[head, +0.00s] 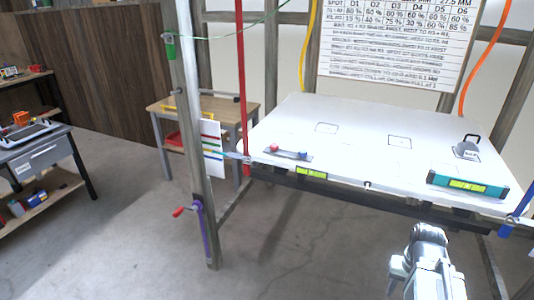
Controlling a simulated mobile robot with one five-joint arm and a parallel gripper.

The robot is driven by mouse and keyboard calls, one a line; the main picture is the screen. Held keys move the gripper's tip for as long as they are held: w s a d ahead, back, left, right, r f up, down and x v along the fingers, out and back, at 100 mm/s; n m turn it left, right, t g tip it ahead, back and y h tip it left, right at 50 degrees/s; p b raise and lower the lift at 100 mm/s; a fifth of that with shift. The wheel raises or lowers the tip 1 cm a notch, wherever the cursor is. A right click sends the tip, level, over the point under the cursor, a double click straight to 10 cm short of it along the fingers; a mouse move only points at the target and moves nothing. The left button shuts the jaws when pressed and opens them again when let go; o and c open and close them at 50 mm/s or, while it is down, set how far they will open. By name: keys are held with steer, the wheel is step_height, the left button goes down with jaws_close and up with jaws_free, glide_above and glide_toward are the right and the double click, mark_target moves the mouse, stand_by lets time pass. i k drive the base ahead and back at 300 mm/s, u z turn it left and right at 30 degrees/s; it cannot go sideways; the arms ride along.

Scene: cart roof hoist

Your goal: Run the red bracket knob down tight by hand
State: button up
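A small bracket plate (288,153) lies near the front left edge of the white board (350,168). A red knob (274,149) is at its left end and a blue knob (303,155) at its right end. How tight the red knob sits cannot be seen. My gripper (428,236) is at the lower right, in front of the board's front edge and well apart from the bracket. Its fingers cannot be made out, so whether it is open or shut is unclear.
A teal spirit level (467,186) and a dark-handled grey weight (467,149) are on the board's right side. A post (197,150) with a red-handled crank (180,212) stands left. A wooden table (206,108) is behind it. The floor in front is clear.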

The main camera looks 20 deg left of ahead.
mark_target(273, 147)
steer(key=u, duration=0.3)
steer(key=i, duration=1.1)
steer(key=u, duration=0.9)
steer(key=k, duration=0.75)
steer(key=u, duration=0.1)
steer(key=i, duration=0.9)
steer(key=z, duration=0.1)
